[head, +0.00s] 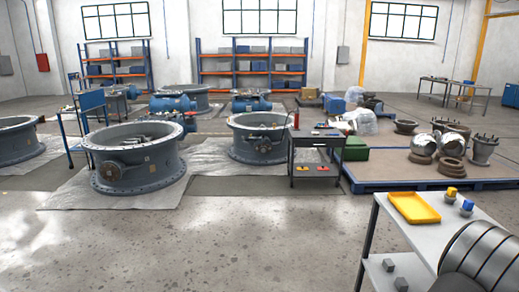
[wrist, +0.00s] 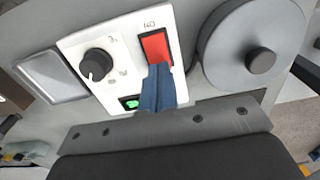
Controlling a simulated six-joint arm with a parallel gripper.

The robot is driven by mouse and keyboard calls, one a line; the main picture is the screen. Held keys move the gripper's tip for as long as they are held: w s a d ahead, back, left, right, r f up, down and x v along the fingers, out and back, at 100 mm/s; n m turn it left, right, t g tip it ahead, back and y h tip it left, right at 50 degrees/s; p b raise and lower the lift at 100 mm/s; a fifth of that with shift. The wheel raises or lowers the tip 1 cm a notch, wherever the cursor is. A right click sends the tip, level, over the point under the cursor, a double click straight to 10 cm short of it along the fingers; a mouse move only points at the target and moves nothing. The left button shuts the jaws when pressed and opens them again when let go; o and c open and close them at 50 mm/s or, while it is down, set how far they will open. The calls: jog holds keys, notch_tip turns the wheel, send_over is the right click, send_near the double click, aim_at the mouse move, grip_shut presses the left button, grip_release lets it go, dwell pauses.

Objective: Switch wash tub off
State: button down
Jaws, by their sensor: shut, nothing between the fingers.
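In the wrist view a white switch panel (wrist: 100,30) is fixed to a grey housing that may be part of the wash tub. It carries a red rocker switch (wrist: 154,48), a black rotary knob (wrist: 96,65) and a small green-marked element (wrist: 130,103), partly covered by my gripper. The upside-down lettering by the red switch looks like "ON". My gripper (wrist: 160,72) is shut and empty, its blue fingers together. Their tips overlap the near end of the red switch; I cannot tell whether they touch it. In the head view neither my gripper nor the panel can be made out.
In the wrist view a round grey disc with a hub (wrist: 258,60) stands right of the panel, and a grey recessed plate (wrist: 50,76) lies left. In the head view a table (head: 400,250) with a yellow tray (head: 414,207) stands at front right. Open floor (head: 250,250) lies left of it.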

jog(key=shift+f, duration=0.5)
jog(key=shift+r, duration=3.55)
jog(key=shift+f, duration=3.55)
jog(key=shift+r, duration=0.15)
